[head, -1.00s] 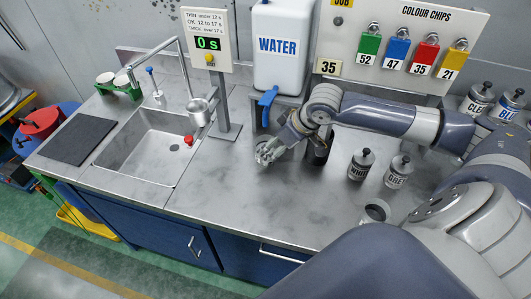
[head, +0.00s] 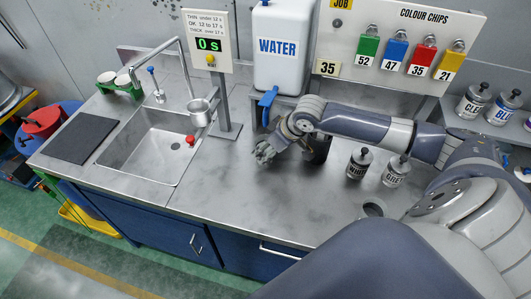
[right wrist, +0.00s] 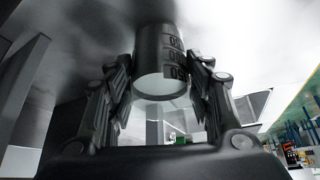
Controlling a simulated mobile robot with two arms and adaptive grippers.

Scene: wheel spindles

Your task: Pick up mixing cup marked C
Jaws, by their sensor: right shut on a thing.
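In the right wrist view, a grey metal cup (right wrist: 160,62) with black graduation marks and numbers sits between the fingers of my right gripper (right wrist: 163,88). The fingers are shut on its two sides. No letter shows on the visible side, so I cannot tell whether it is the one marked C. In the head view, my right gripper (head: 265,150) is over the counter, in front of the water container; the cup is hard to make out there. My left gripper is not in view.
The water container (head: 281,50) with a blue tap (head: 267,103) stands behind my gripper. The sink (head: 150,145) and a timer stand (head: 229,110) are to the left. Paint bottles marked WHITE (head: 358,164) and GREY (head: 396,171) stand right. The front counter is clear.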

